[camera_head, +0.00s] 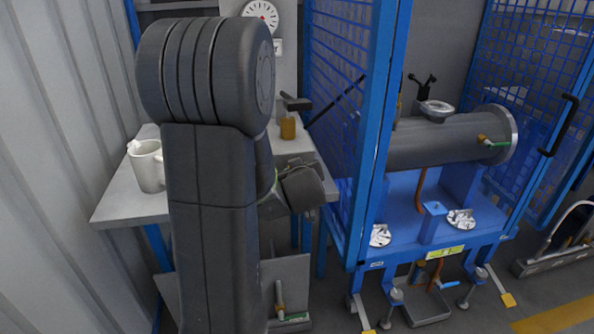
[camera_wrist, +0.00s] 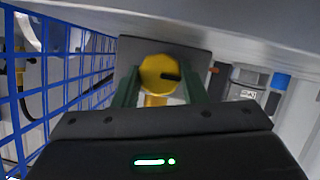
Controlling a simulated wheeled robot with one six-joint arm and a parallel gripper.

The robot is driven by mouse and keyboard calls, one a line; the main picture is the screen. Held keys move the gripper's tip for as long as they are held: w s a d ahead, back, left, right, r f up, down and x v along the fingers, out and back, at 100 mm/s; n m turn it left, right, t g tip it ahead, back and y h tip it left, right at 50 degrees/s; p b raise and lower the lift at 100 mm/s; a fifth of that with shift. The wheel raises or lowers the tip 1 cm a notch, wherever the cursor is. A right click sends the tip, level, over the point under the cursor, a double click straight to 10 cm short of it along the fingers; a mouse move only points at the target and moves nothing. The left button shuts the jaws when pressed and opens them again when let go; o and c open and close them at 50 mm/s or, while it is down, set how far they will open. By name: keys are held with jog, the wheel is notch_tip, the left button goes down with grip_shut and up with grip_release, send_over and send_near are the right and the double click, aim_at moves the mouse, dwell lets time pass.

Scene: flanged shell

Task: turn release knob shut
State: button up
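The release knob, a round yellow knob (camera_wrist: 157,74) with a dark mark pointing right, shows in the wrist view in front of a grey plate. My gripper (camera_wrist: 159,80) has its two green fingers apart, one on each side of the knob. The knob fills nearly all of the gap, and I cannot tell whether the fingers press on it or only stand beside it. In the head view my dark arm fills the left middle. The fingers are not visible there, and I cannot make out this knob.
A grey bench (camera_head: 128,203) carries a white mug (camera_head: 147,166) and a small amber object (camera_head: 287,128). A blue mesh guard (camera_head: 345,110) stands right of my arm, with a grey flanged cylinder (camera_head: 440,140) beyond it. In the wrist view, blue mesh (camera_wrist: 40,75) lies close at left.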

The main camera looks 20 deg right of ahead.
jog(key=shift+r+p, duration=0.15)
jog(key=shift+p, duration=0.75)
jog(key=shift+d+r+m+y+p, duration=0.15)
jog(key=shift+m+y+p, duration=0.4)
jog(key=shift+p, duration=0.65)
jog(key=m+p, duration=0.1)
jog(key=p, duration=0.1)
jog(key=shift+s+y+p, duration=0.1)
jog(key=shift+y+p, duration=0.15)
jog(key=shift+p, duration=0.05)
jog(key=m+t+y+p, duration=0.1)
jog(key=m+p, duration=0.1)
jog(key=p, duration=0.2)
jog(key=shift+d+m+y, duration=0.1)
jog(key=shift+m+y, duration=0.15)
jog(key=shift+y, duration=0.15)
jog(key=shift+f+m+t+y+p, duration=0.35)
jog(key=shift+m+y+p, duration=0.25)
jog(key=shift+m+p, duration=0.55)
jog(key=shift+d, duration=0.1)
jog(key=o, duration=1)
jog(key=shift+c, duration=0.2)
